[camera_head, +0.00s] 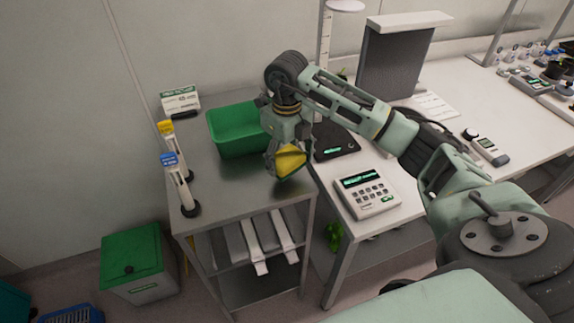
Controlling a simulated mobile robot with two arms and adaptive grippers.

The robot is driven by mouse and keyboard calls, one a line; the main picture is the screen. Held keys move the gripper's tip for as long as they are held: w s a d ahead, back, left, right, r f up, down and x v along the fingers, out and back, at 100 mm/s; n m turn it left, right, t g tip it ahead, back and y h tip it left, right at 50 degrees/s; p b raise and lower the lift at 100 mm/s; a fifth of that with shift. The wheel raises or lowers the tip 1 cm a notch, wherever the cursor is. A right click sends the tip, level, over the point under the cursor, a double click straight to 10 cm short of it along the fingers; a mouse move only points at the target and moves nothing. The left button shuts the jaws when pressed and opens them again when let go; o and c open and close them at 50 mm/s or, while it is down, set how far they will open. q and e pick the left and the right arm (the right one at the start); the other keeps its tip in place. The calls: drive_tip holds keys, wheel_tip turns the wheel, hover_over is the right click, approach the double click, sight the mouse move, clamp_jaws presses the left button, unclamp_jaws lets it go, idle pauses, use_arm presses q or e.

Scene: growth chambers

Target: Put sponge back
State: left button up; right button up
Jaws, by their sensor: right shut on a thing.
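A yellow sponge with a green layer (291,162) is held in my right gripper (283,163). The gripper points down and is shut on the sponge, near the right front edge of the metal side table (222,187). I cannot tell whether the sponge touches the table top. A green open bin (239,144) stands on the table just behind and left of the gripper. The gripper and arm hide part of the bin's right side. My left gripper is not in view.
Two upright holders with a yellow tag (165,128) and a blue tag (169,159) stand at the table's left. A keypad device (367,193) and a dark flat device (333,143) sit on the white bench at right. A lidded green box (136,262) stands on the floor.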

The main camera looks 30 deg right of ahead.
wheel_tip(320, 180, down, 3)
drive_tip(key=shift+s+f+p, duration=0.1)
drive_tip(key=shift+f+p, duration=0.1)
drive_tip(key=shift+p, duration=0.35)
drive_tip(key=shift+f, duration=0.15)
drive_tip(key=shift+f, duration=0.1)
drive_tip(key=o, duration=1.1)
